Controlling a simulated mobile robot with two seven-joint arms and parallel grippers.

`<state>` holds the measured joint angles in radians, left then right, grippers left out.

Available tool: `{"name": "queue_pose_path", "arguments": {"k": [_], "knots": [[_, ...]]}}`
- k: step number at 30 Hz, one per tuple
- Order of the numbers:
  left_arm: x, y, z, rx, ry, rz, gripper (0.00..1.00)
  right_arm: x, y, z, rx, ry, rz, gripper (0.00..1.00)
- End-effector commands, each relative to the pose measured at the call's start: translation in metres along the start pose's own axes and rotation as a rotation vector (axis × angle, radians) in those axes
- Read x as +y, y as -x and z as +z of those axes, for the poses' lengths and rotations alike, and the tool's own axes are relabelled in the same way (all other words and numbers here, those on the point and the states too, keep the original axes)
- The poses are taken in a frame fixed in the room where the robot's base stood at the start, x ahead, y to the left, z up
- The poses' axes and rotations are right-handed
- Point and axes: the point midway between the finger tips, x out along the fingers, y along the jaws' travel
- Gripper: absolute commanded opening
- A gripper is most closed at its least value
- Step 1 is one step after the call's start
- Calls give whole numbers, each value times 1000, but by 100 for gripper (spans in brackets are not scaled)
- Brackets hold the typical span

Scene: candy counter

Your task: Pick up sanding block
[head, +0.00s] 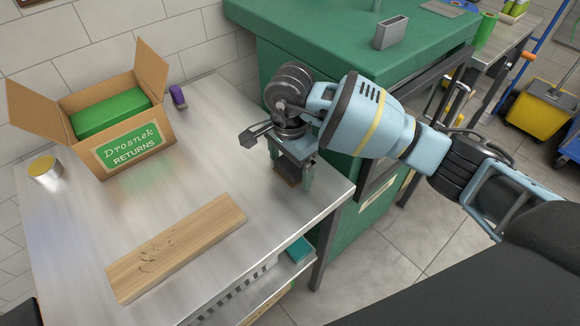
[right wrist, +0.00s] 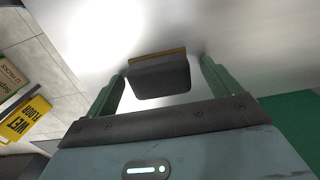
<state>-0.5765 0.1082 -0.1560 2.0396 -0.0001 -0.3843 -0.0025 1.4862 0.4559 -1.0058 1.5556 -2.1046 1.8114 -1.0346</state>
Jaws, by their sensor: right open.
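The sanding block (right wrist: 160,77) is a dark grey block with a brown edge, on the metal table. In the head view the block (head: 288,173) is partly hidden below my right gripper (head: 292,167), near the table's right corner. In the right wrist view my right gripper (right wrist: 163,78) is open, with one green finger on each side of the block. A gap shows on both sides, narrower on the left. My left gripper is not in view.
A wooden board (head: 190,240) lies at the table's front. An open cardboard box (head: 108,160) holding a green item, a tin (head: 45,170) and a purple object (head: 178,97) stand farther back. A green counter (head: 340,45) adjoins on the right. The table's middle is clear.

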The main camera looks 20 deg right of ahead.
Motion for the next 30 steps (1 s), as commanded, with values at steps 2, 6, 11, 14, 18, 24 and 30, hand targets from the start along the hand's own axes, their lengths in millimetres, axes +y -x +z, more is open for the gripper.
{"name": "queue_pose_path", "arguments": {"k": [2,6,11,14,18,24,30], "knots": [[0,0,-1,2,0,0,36,0,0,0,0,0,0,89],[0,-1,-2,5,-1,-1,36,0,0,0,0,0,0,77],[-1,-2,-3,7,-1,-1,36,0,0,0,0,0,0,56],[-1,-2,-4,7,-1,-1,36,0,0,0,0,0,0,43],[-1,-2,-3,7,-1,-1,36,0,1,0,0,0,0,40],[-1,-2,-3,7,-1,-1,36,0,3,0,0,0,-1,40],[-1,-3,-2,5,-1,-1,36,-1,19,-1,1,0,-2,40]]}}
